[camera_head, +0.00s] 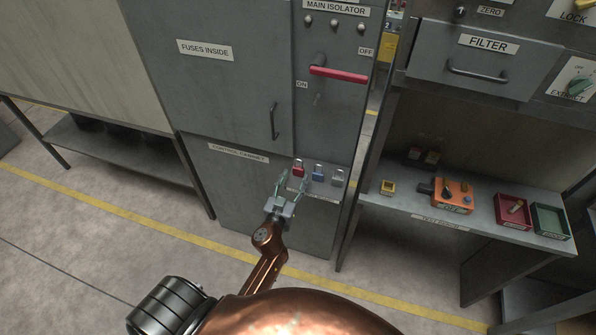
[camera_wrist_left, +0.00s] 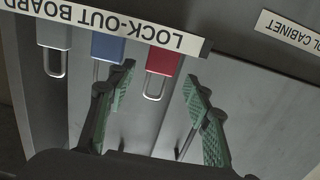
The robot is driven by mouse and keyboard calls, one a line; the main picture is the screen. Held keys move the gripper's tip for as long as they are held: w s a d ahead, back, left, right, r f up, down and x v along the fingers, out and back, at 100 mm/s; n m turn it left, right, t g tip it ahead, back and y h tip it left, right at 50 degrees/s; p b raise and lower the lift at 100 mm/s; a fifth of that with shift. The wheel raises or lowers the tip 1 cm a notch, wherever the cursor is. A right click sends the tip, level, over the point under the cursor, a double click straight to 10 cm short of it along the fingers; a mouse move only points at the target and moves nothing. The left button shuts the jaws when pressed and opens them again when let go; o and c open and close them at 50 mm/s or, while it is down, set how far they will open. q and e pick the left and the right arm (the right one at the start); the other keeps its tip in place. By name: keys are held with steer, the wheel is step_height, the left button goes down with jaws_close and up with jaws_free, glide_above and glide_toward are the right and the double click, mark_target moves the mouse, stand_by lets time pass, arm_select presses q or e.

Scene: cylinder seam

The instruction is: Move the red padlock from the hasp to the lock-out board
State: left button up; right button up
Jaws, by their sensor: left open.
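The red padlock (camera_head: 298,171) is at the lock-out board (camera_head: 313,193), in a row with a blue padlock (camera_head: 318,175) and a grey padlock (camera_head: 338,178). It also shows in the left wrist view (camera_wrist_left: 164,61), shackle toward the gripper in that picture. I cannot tell what its shackle hangs on. My left gripper (camera_head: 292,181) is open and empty, just in front of the red padlock. In the left wrist view its two fingers (camera_wrist_left: 159,78) stand either side of the padlock, with gaps. The hasp is not clearly made out. My right gripper is out of view.
The red isolator handle (camera_head: 338,74) is above on the grey cabinet. At right, a test bench (camera_head: 400,205) holds an orange box (camera_head: 453,200), a red tray (camera_head: 516,226) and a green tray (camera_head: 565,235). The blue padlock is close to one left finger.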

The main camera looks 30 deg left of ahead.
arm_select(q)
steer(key=v, duration=0.6)
steer(key=shift+s+b, duration=0.3)
steer(key=shift+b, duration=0.05)
steer(key=s+d+f+m+g+h, duration=0.1)
steer(key=s+f+g, duration=0.15)
steer(key=f, duration=1.05)
steer(key=s+d+f+g+h, duration=0.15)
steer(key=s+f, duration=0.25)
steer(key=f, duration=0.9)
steer(key=s+d+f+m+g, duration=0.1)
steer(key=s+f+g, duration=0.2)
steer(key=f, duration=0.9)
steer(key=s+f+m+g+h, duration=0.1)
steer(key=s+f+g, duration=0.4)
steer(key=s+f, duration=1.2)
steer(key=s+a+f+g, duration=0.1)
steer(key=s+f+g, duration=0.1)
steer(key=s, duration=0.7)
steer(key=s+f+m+g, duration=0.1)
steer(key=s+f, duration=0.4)
steer(key=s, duration=0.5)
steer(key=shift+s+a+f+g, duration=0.25)
steer(key=shift+a+g, duration=0.15)
steer(key=shift+g, duration=0.1)
steer(key=shift+w, duration=0.1)
